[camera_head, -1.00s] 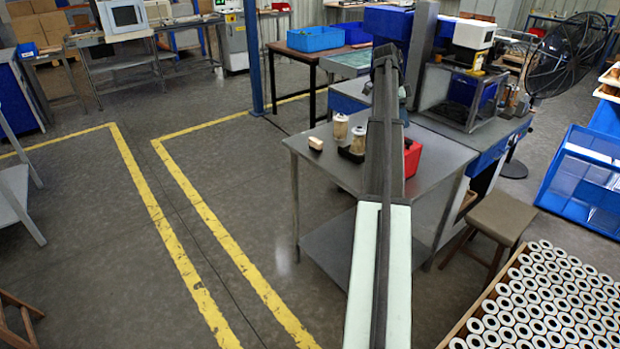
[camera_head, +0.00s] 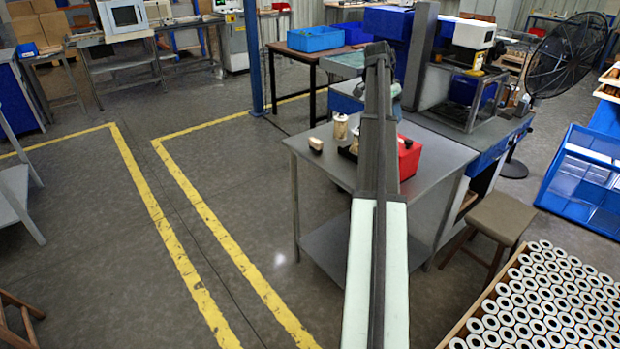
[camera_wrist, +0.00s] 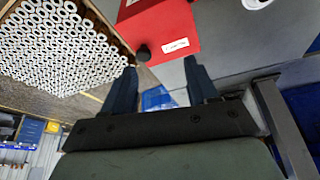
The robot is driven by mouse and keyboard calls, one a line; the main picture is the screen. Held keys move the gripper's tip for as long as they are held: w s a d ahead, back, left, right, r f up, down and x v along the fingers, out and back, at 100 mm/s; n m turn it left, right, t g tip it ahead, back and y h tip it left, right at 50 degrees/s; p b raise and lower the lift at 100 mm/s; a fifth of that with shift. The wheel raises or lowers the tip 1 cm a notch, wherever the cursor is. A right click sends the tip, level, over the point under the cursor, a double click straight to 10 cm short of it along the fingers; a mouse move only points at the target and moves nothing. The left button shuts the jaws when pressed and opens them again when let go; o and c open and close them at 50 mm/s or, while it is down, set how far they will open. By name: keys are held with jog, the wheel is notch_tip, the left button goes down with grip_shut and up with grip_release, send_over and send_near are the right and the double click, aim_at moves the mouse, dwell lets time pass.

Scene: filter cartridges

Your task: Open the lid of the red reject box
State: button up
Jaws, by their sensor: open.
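The red box (camera_head: 410,158) stands on the grey metal table, partly hidden behind my arm in the head view. In the wrist view the red box (camera_wrist: 155,25) fills the top middle, with a white label and a dark round knob (camera_wrist: 143,52) near its lower left corner. I see no raised lid, but the box is cut off by the frame. My gripper (camera_wrist: 160,65) is open and empty in the wrist view, its two dark fingers spread below the box and the knob between their directions. Contact with the knob does not show. In the head view my arm hides the gripper.
On the grey table (camera_head: 448,165), a cartridge (camera_head: 340,127) and a small pale block (camera_head: 315,144) stand left of my arm. A clear-sided case (camera_head: 446,105) is behind.

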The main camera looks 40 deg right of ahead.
jog(key=w+a+f+n, duration=0.1)
jog(key=w+a+f, duration=0.2)
jog(key=a+f, duration=0.4)
jog(key=w+a+f+n, duration=0.2)
jog(key=w+a+f, duration=0.2)
jog(key=a+f, duration=0.3)
jog(key=w+a+f+n+y, duration=0.1)
jog(key=w+a+f+n, duration=0.1)
jog(key=a+f, duration=0.5)
jog(key=shift+w+a+f, duration=0.15)
jog(key=shift+w+a, duration=0.75)
jog(key=shift+a, duration=0.85)
